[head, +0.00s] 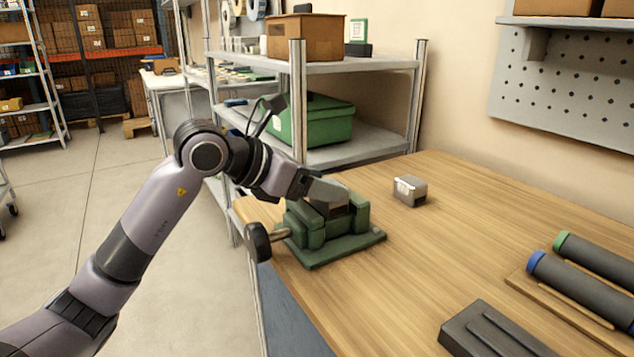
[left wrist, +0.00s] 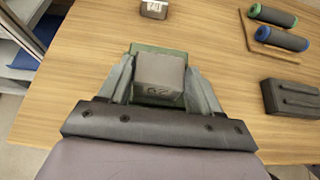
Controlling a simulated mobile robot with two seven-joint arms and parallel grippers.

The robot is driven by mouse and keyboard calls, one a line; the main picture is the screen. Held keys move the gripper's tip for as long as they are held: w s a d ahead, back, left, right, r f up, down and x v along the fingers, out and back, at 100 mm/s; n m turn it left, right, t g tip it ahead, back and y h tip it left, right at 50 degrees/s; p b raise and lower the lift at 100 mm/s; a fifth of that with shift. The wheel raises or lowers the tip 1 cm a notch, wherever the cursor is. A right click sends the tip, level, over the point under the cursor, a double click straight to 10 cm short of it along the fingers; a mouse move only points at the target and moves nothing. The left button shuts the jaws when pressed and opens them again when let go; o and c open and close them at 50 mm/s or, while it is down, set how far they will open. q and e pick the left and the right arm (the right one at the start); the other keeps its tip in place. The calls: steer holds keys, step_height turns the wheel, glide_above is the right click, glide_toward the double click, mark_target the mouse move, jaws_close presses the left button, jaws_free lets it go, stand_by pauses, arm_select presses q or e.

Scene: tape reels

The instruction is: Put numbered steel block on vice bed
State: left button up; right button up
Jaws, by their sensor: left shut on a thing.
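My left gripper (head: 324,192) is over the green vice (head: 320,244) at the near left edge of the bench. In the left wrist view its fingers (left wrist: 160,82) are shut on a grey steel block (left wrist: 158,72) with a dark number on its face. In the head view the fingers and vice jaws mostly hide this block. I cannot tell whether it touches the vice bed, which is hidden. The vice also shows in part behind the block in the left wrist view (left wrist: 150,47). My right gripper is not in view.
A second numbered metal block (head: 410,191) stands on the wooden bench (head: 450,225) right of the vice. The vice handle (head: 258,241) sticks out left. A dark grey case (head: 492,332) and two dark rolls with blue and green ends (head: 585,285) lie front right. Shelving (head: 360,145) stands behind.

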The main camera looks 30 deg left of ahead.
arm_select(q)
steer(key=o, duration=1.3)
steer(key=shift+r+p, duration=0.25)
steer(key=shift+p, duration=0.05)
steer(key=b+v, duration=0.1)
steer(key=v, duration=1.1)
steer(key=shift+f, duration=0.2)
